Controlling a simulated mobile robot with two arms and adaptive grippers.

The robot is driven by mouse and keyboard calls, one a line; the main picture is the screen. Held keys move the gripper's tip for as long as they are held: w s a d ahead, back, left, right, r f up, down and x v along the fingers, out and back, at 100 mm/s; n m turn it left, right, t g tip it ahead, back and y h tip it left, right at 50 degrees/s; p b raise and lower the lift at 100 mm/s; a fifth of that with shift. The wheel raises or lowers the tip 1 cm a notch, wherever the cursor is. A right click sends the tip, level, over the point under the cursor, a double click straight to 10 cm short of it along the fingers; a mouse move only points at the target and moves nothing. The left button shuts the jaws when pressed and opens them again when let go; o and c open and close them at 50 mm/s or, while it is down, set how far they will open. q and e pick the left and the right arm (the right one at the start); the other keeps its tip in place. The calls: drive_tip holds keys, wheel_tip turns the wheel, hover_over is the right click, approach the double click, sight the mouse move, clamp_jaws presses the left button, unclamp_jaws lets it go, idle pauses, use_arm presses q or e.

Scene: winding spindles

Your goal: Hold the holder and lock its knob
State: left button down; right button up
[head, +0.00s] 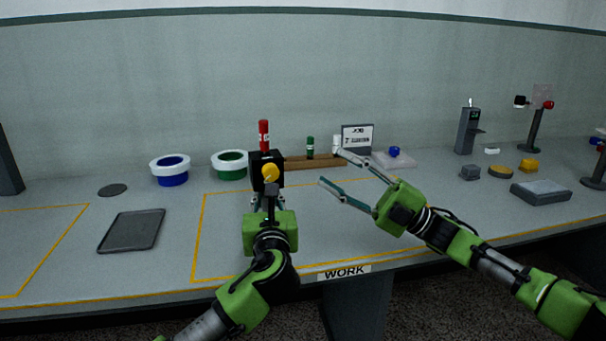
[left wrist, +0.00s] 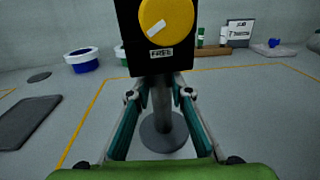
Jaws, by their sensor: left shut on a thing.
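The holder (head: 257,177) is a black block on a grey post (left wrist: 163,108) with a round base (left wrist: 160,138). It stands upright inside the yellow-outlined work area. Its round yellow knob (head: 269,173) faces me. In the left wrist view the knob (left wrist: 166,22) carries a white mark slanting up to the right, above a label reading FREE (left wrist: 161,53). My left gripper (left wrist: 160,92) is shut on the holder's post, just below the block. My right gripper (head: 330,167) is open and empty, to the right of the holder and apart from it.
A red cylinder (head: 264,135) shows above the holder; I cannot tell whether it sits in it or behind. Blue (head: 171,177) and green (head: 231,171) tubs stand behind left. A dark tray (head: 132,231) lies left. A wooden rack (head: 303,163) and job sign (head: 357,137) are behind.

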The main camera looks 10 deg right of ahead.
drive_tip(key=w+a+r+m+t+h, duration=0.2)
drive_tip(key=w+a+r+t+h, duration=0.2)
drive_tip(key=w+r+h, duration=0.25)
drive_tip(key=w+a+r+m+t+h, duration=0.1)
drive_tip(key=w+a+r+t+h, duration=0.25)
drive_tip(key=w+r+h, duration=0.35)
drive_tip(key=n+g+h, duration=0.8)
drive_tip(key=n+g, duration=0.1)
drive_tip(key=n, duration=0.3)
approach(271, 168)
drive_tip(key=shift+t, duration=0.25)
drive_tip(key=x, duration=1)
drive_tip(key=shift+s+f, duration=0.15)
drive_tip(key=c, duration=1.1)
